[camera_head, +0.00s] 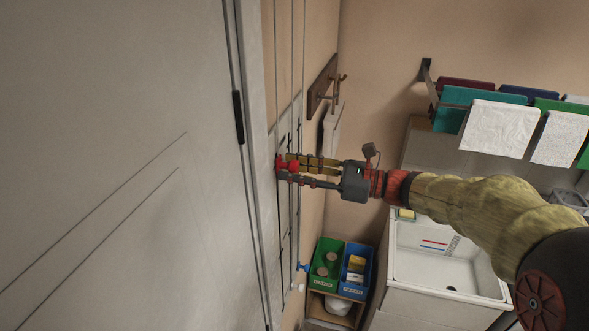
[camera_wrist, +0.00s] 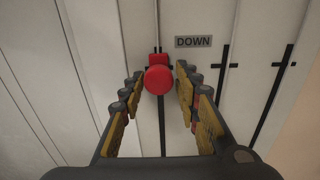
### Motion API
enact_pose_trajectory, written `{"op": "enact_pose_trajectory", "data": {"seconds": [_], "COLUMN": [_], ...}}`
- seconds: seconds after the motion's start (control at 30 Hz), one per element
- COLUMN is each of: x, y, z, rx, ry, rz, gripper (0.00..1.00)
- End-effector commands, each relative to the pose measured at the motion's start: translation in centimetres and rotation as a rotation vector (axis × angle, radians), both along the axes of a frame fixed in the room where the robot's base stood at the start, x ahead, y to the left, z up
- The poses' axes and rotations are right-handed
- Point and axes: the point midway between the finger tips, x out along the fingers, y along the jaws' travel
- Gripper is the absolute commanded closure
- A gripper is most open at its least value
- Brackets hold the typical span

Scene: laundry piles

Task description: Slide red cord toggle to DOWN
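The red cord toggle (camera_wrist: 158,80) is a round red knob on a dark vertical track on the wall panel. In the wrist view it lies between the two fingertips of my gripper (camera_wrist: 158,88), with narrow gaps on both sides. My gripper is open around it. The DOWN label (camera_wrist: 193,42) is just above and right of the knob in that view. In the head view the red toggle (camera_head: 281,164) is at the fingertips of my gripper (camera_head: 286,170), partly hidden by them.
A blue toggle (camera_head: 303,267) sits lower on a neighbouring cord. A door (camera_head: 120,130) fills the left. Green (camera_head: 325,266) and blue (camera_head: 355,270) bins stand below. A sink (camera_head: 448,263) and a rack with towels (camera_head: 497,127) are at right. Other dark tracks (camera_wrist: 270,95) run beside the knob.

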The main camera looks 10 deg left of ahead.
Motion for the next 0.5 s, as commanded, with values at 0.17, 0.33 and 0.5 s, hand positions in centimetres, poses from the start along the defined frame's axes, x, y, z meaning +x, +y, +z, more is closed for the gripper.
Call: {"op": "enact_pose_trajectory", "data": {"seconds": [0.17, 0.33, 0.5], "x": [-0.01, -0.01, 0.01], "y": [0.01, 0.01, -0.38], "z": [0.1, 0.13, 0.14], "rx": [0.001, 0.001, 0.001], "ry": [-0.002, -0.002, -0.002], "rz": [0.0, 0.0, -0.001], "gripper": [0.57, 0.57, 0.57]}}
